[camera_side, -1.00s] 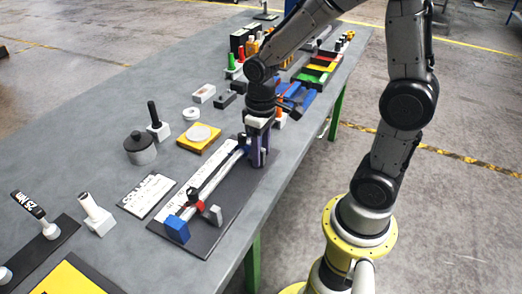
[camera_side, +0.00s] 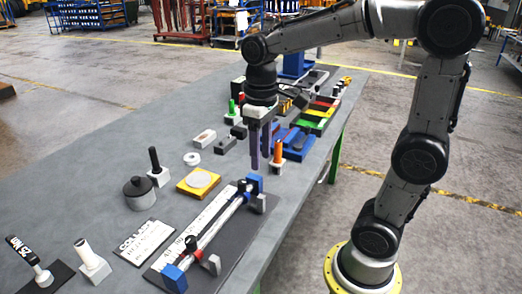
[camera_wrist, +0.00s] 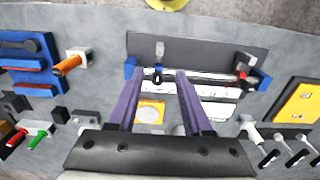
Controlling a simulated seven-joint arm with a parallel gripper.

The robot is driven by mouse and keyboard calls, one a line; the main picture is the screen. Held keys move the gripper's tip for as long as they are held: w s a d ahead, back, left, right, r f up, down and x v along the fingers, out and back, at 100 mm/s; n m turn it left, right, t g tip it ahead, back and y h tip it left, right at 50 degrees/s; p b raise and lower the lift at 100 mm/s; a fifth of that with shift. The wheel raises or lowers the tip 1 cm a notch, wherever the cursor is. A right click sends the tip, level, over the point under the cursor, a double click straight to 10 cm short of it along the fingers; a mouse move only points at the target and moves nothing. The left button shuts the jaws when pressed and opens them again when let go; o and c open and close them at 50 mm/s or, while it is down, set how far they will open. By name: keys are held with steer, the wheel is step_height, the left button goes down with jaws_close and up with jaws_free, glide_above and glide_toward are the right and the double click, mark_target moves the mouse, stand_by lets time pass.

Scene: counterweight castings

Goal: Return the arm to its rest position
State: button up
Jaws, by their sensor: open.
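My gripper (camera_side: 260,160) hangs in the air above the table (camera_side: 85,150), its two purple fingers pointing down, apart, with nothing between them. In the wrist view the fingers (camera_wrist: 156,76) also show spread. Below it, on a dark base plate (camera_side: 235,240), a light rod (camera_side: 215,222) spans two blue end blocks, the near one (camera_side: 174,278) and the far one (camera_side: 254,183). A black clamp with red (camera_side: 190,243) sits toward the near end, and a small black piece (camera_side: 241,186) toward the far end. The gripper is clear of the rod.
An orange-handled piece (camera_side: 278,153) on a white block stands close beside the gripper. Blue and colored trays (camera_side: 315,118) lie behind. A yellow pad with a white disc (camera_side: 199,182), a dark lidded pot (camera_side: 139,193) and several handled pieces stand left. The left table side has bare room.

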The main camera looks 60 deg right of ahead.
steer(key=shift+r, duration=0.2)
steer(key=s+a+t, duration=0.3)
steer(key=s+t, duration=0.2)
steer(key=s, duration=0.5)
steer(key=shift+s+f+t, duration=0.3)
steer(key=shift+s+f, duration=0.1)
steer(key=shift+f, duration=0.05)
steer(key=shift+o, duration=0.3)
stand_by(1.4)
